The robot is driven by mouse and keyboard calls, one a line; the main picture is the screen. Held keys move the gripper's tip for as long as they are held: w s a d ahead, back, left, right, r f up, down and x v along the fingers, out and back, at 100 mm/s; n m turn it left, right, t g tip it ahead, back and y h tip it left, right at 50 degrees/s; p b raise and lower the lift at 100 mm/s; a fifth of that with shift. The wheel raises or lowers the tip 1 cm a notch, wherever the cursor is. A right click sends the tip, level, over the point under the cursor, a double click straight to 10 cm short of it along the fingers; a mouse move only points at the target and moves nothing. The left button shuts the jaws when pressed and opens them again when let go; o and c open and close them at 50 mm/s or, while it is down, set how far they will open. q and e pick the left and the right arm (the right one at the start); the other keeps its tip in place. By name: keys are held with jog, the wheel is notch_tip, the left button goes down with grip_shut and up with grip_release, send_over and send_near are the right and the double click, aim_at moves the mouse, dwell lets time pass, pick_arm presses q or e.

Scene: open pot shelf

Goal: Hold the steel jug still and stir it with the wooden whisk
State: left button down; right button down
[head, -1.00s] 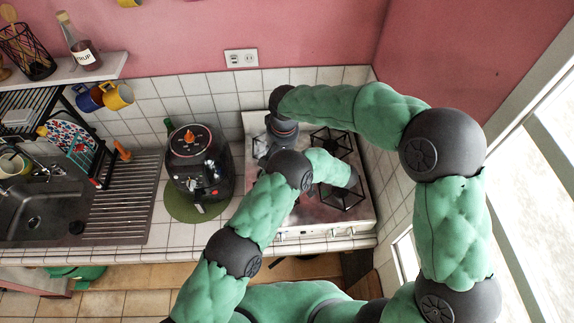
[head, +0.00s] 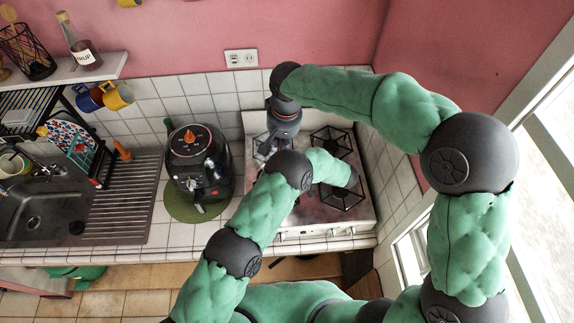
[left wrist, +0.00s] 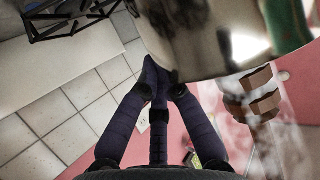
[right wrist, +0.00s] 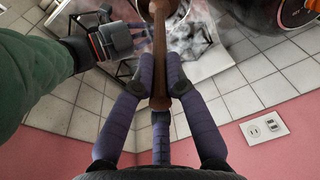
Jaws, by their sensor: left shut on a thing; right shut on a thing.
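The steel jug (left wrist: 195,35) fills the top of the left wrist view, and its rim (right wrist: 180,10) shows at the top of the right wrist view. My left gripper (left wrist: 160,78) is shut on the jug's side; the right wrist view also shows this gripper (right wrist: 125,38) beside the jug. The wooden whisk (right wrist: 159,45) has its handle between the fingers of my right gripper (right wrist: 163,85), with its far end at the jug's opening. The whisk's head is hidden. In the head view my right gripper (head: 268,147) is above the stove's left part, and my left arm hides the jug.
The white gas stove (head: 300,232) with black grates (head: 342,195) lies under both arms. A black air fryer (head: 190,180) stands close on the left on a green mat (head: 183,212). The sink (head: 35,215) is farther left. A wall socket (head: 240,58) is behind.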

dwell(0.4)
jog(key=shift+r, duration=2)
pick_arm(q)
jog(key=c, duration=1.3)
grip_release()
jog(key=shift+c, duration=0.2)
jog(key=v, duration=1.2)
